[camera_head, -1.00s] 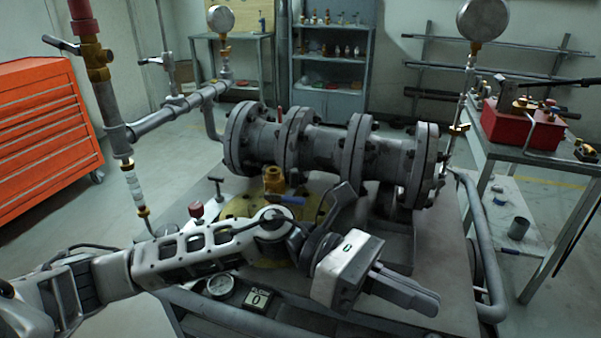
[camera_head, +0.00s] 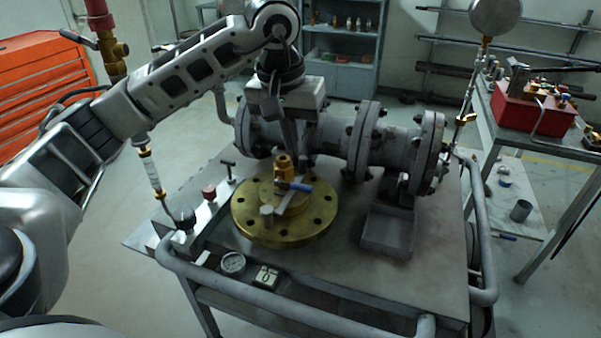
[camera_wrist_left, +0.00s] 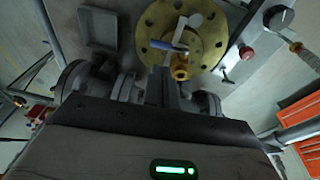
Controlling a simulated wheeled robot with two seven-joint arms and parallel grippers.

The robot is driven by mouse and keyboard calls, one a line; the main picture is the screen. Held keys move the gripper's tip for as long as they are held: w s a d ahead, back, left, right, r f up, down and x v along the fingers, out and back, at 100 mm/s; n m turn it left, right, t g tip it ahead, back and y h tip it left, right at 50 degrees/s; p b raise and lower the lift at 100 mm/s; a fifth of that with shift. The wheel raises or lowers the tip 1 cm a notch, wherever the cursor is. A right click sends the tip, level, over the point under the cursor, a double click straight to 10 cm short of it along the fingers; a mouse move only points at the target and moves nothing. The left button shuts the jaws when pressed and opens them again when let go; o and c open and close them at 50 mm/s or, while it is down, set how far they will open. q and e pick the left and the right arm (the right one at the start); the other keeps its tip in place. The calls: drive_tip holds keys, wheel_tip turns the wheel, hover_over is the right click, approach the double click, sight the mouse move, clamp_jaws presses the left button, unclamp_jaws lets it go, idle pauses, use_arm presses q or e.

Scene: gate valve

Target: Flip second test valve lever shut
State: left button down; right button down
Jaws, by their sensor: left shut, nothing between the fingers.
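A brass valve (camera_head: 284,165) with a blue-handled lever (camera_head: 296,187) stands on a round brass flange (camera_head: 247,223) on the bench; they also show in the wrist view as the brass valve (camera_wrist_left: 180,66) and blue lever (camera_wrist_left: 166,46). A grey arm-like piece lies over the flange. Which lever is the second test one, I cannot tell. My left gripper (camera_head: 294,150) is shut and empty, pointing down just above and behind the brass valve. Its fingers (camera_wrist_left: 172,88) show at the wrist view's middle; contact is unclear. My right gripper is out of view.
A large grey flanged valve body (camera_head: 400,152) lies behind, close to the gripper. Another brass valve (camera_head: 117,58) with a lever sits on the left pipe. An open grey tray (camera_head: 389,232) is right of the flange. A red knob (camera_head: 209,192) stands left.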

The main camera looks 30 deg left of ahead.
sight(303, 189)
use_arm(q)
drive_tip(key=p+x, duration=0.1)
drive_tip(key=x, duration=0.8)
drive_tip(key=shift+d+f, duration=0.1)
drive_tip(key=shift+f, duration=0.25)
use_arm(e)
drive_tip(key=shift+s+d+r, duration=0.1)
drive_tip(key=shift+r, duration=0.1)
use_arm(q)
drive_tip(key=shift+f, duration=0.1)
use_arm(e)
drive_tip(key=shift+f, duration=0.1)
use_arm(q)
drive_tip(key=shift+w+d+f+b, duration=0.1)
drive_tip(key=shift+w+f+b, duration=0.05)
drive_tip(key=shift+f+b, duration=0.6)
drive_tip(key=shift+r, duration=0.25)
drive_tip(key=shift+f, duration=0.15)
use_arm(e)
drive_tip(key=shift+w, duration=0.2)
